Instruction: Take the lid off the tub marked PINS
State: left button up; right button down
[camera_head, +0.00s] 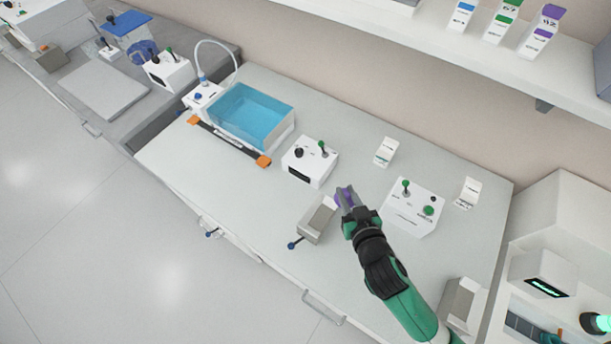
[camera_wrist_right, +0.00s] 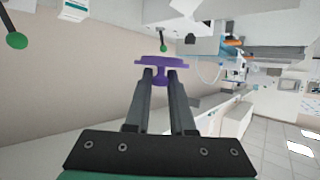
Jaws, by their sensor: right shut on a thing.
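My right gripper (camera_head: 346,193) is over the middle of the bench, shut on a purple piece (camera_wrist_right: 160,64) with a flat top and a narrow stem. The stem is between the fingertips of my right gripper (camera_wrist_right: 159,76) in the right wrist view. Its purple also shows at the fingertips in the head view (camera_head: 347,199). I cannot tell whether this is the lid of the PINS tub. I can read no PINS mark on anything, and no tub shows clearly under the piece. My left gripper is not in view.
A grey metal block with a blue-knobbed lever (camera_head: 317,219) stands just left of the gripper. A white box with levers (camera_head: 310,163) is behind it, and a white panel with green knobs (camera_head: 412,208) is to the right. A blue water bath (camera_head: 250,117) stands farther left.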

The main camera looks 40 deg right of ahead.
jog(key=shift+f+b, duration=0.35)
jog(key=shift+f, duration=0.4)
jog(key=shift+w+d, duration=0.1)
jog(key=shift+w, duration=0.05)
jog(key=w+d+f+b, duration=0.2)
jog(key=w+d+f, duration=0.2)
jog(key=w+d+f+b, duration=0.2)
jog(key=w+d+f, duration=0.2)
jog(key=d, duration=0.1)
jog(key=shift+w+d+f, duration=0.1)
jog(key=shift+w+f, duration=0.1)
jog(key=shift+f, duration=0.15)
pick_arm(q)
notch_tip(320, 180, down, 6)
jog(key=shift+b, duration=0.3)
pick_arm(e)
jog(key=shift+w+d+f, duration=0.25)
jog(key=shift+f, duration=0.05)
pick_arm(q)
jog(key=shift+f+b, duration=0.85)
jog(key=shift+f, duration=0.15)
pick_arm(e)
jog(key=shift+w+d+f, duration=0.1)
jog(key=shift+d+f, duration=0.05)
jog(key=shift+f, duration=1.65)
